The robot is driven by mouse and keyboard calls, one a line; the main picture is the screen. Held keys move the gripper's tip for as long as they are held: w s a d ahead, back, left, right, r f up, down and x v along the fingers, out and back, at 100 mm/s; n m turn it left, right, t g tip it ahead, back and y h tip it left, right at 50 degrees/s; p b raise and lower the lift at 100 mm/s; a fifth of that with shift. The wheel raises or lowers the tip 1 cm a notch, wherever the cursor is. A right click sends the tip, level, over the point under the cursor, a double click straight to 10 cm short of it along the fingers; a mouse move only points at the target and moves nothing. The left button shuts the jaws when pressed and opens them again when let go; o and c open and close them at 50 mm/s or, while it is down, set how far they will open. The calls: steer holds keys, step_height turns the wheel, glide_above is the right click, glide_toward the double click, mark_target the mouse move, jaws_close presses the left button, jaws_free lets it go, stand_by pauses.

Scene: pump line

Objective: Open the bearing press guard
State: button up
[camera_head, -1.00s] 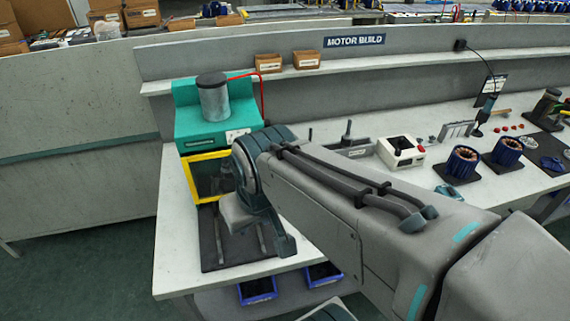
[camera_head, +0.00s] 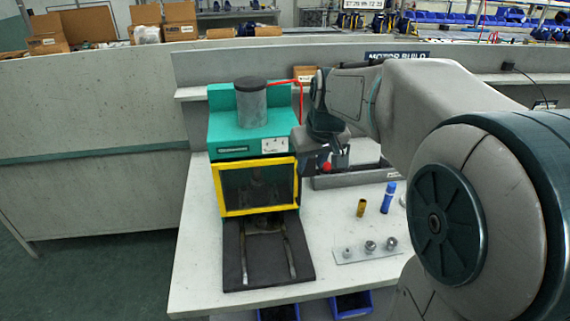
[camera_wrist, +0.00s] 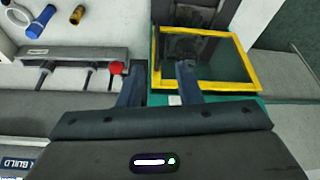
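The bearing press (camera_head: 228,140) is a teal machine with a grey cylinder on top, at the left of the bench. Its guard (camera_head: 258,211), a dark pane in a yellow frame, is down across the front opening. In the wrist view the guard (camera_wrist: 245,65) is at upper right. My gripper (camera_head: 338,163) is just right of the press, at about the height of the guard's top. In the wrist view my gripper (camera_wrist: 160,66) has its fingers apart with nothing held between them. One finger overlaps the guard's frame in that view; contact cannot be told.
A red knob (camera_wrist: 116,67) is close beside one finger, by a grey rack (camera_wrist: 85,55) with several tools. A dark mat (camera_head: 235,270) with two rails lies before the press. Blue bins hang below the bench edge.

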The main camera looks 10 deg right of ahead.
steer(key=w+f, duration=0.1)
steer(key=w, duration=0.2)
glide_above(299, 202)
steer(key=f, duration=1.2)
steer(key=shift+w+d+f+p, duration=0.1)
steer(key=shift+w+f+p, duration=0.2)
steer(key=shift+f, duration=0.05)
jaws_close()
